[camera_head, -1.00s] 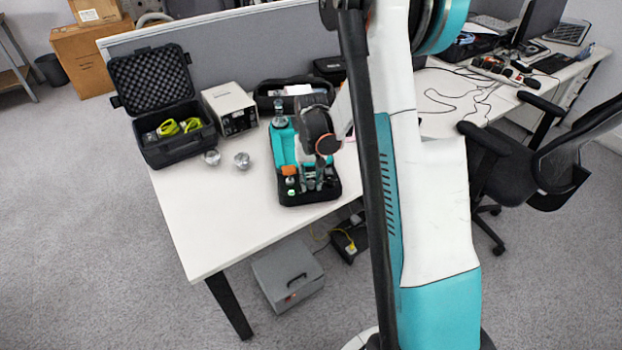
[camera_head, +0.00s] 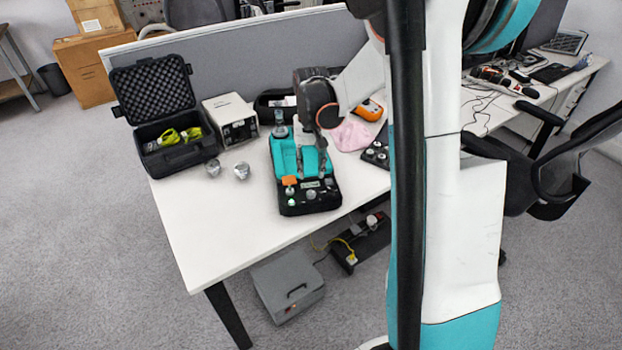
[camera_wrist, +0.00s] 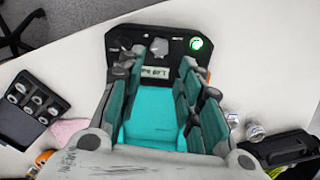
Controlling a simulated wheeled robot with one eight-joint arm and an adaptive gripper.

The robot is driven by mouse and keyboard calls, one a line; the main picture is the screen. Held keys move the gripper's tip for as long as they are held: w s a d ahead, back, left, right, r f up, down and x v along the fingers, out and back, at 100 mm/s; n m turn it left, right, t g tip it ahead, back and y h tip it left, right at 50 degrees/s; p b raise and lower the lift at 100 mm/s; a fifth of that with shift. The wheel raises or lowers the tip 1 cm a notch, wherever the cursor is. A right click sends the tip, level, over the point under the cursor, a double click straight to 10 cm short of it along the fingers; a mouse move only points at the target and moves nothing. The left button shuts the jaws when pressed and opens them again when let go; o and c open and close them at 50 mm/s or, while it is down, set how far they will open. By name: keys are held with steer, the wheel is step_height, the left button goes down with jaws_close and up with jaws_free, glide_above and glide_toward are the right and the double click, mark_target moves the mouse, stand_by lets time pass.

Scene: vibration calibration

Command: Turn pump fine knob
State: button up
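The pump (camera_head: 284,158) stands on the white desk, with a teal top and a black front panel (camera_head: 301,208). The panel carries several small knobs, an orange part (camera_head: 289,181) and a label or display. In the wrist view the panel (camera_wrist: 122,36) shows at the top, with a silver knob (camera_wrist: 158,46) and a lit green ring (camera_wrist: 196,44). Which knob is the fine one I cannot tell. My gripper (camera_head: 311,164) points down over the teal top, behind the panel. Its fingers (camera_wrist: 160,105) are apart with nothing between them.
An open black case (camera_head: 181,155) and a grey-white box (camera_head: 222,108) stand left of the pump. Two silver pieces (camera_head: 241,171) lie between. A pink cloth (camera_head: 349,136) and an orange device (camera_head: 369,110) lie right. The front left desk is clear.

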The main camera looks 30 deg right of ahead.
steer(key=shift+r, duration=1.35)
